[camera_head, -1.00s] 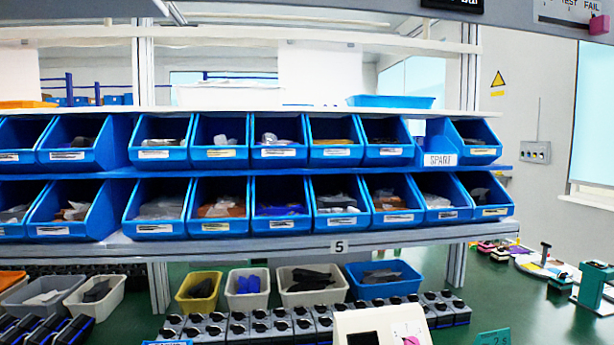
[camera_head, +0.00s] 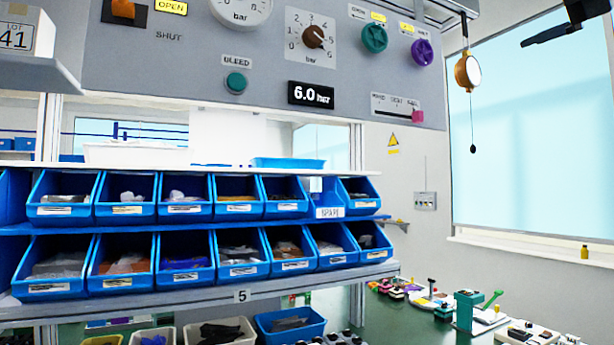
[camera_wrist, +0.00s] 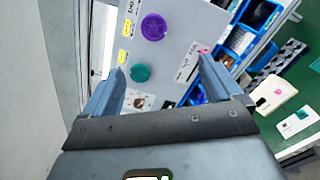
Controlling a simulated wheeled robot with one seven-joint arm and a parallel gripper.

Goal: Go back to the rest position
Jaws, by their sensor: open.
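My gripper (camera_wrist: 162,68) is open in the wrist view, with its two grey-blue fingers apart and nothing seen between them but the panel beyond. The grey panel (camera_head: 160,75) crosses the top of the head view. It carries a brown dial knob (camera_head: 313,37), a green knob (camera_head: 374,38) and a purple knob (camera_head: 421,51). The purple knob (camera_wrist: 154,27) and green knob (camera_wrist: 140,73) also show in the wrist view, apart from the fingers. I cannot make out the gripper clearly in the head view.
The panel also has an orange switch (camera_head: 123,9), a green bleed button (camera_head: 236,82), a display reading 6.0 bar (camera_head: 311,94) and a pink slider (camera_head: 418,116). Blue bins (camera_head: 127,261) fill shelves below. A round hanging gauge (camera_head: 467,72) is at right. A green bench (camera_head: 405,320) holds small devices.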

